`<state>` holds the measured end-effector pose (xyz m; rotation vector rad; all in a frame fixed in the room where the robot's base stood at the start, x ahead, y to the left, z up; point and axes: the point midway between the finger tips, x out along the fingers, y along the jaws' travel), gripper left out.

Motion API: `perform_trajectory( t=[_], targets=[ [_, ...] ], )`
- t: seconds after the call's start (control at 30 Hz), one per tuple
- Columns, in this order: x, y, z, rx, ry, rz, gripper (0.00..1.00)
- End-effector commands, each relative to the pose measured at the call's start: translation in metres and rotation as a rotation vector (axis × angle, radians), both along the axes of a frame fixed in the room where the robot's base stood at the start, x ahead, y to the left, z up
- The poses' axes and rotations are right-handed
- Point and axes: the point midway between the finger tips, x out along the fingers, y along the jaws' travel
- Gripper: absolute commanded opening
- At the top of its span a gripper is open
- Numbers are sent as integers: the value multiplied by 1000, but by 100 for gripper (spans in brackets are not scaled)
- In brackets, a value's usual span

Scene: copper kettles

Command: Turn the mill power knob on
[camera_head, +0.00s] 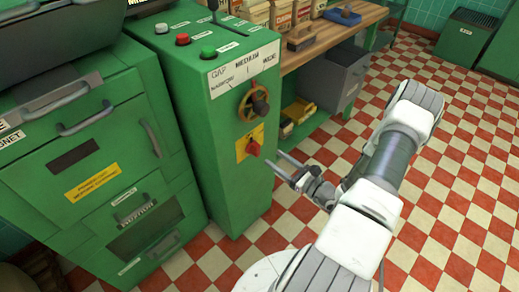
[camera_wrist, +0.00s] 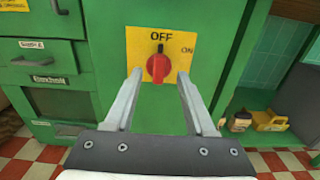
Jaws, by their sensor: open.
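The red mill power knob (camera_head: 253,149) sits on a yellow plate (camera_head: 243,143) low on the green mill cabinet (camera_head: 226,190). In the wrist view the knob (camera_wrist: 158,68) has its pointer upright, at the OFF label (camera_wrist: 159,36). The ON label (camera_wrist: 187,50) is to the upper right of it. My gripper (camera_head: 282,164) is open and empty in front of the plate. In the wrist view its fingertips (camera_wrist: 160,74) appear on either side of the knob. They look short of it, and I see no contact.
A round handwheel (camera_head: 252,102) with a dark knob sticks out above the yellow plate. Buttons (camera_head: 182,39) sit on the cabinet top. Green drawers with handles (camera_head: 85,118) stand to the left. A wooden bench (camera_head: 335,30) stands behind. The checkered floor (camera_head: 455,170) to the right is clear.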

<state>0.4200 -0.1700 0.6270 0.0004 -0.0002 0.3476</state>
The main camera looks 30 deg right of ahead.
Motion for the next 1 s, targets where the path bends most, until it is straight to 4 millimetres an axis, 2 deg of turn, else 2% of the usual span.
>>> perform_trajectory(
  t=[0.03, 0.2, 0.4, 0.57, 0.8, 0.83, 1.0],
  targets=[
    [11, 5, -2, -2, -3, 4, 55],
    [44, 16, -1, -2, -3, 4, 55],
    [69, 24, -1, -2, -2, 1, 55],
    [76, 27, 0, -1, 0, 1, 55],
    [77, 28, 1, -1, 0, 1, 55],
    [77, 28, 1, -1, 0, 1, 53],
    [77, 28, 0, -1, 0, 1, 23]
  ],
)
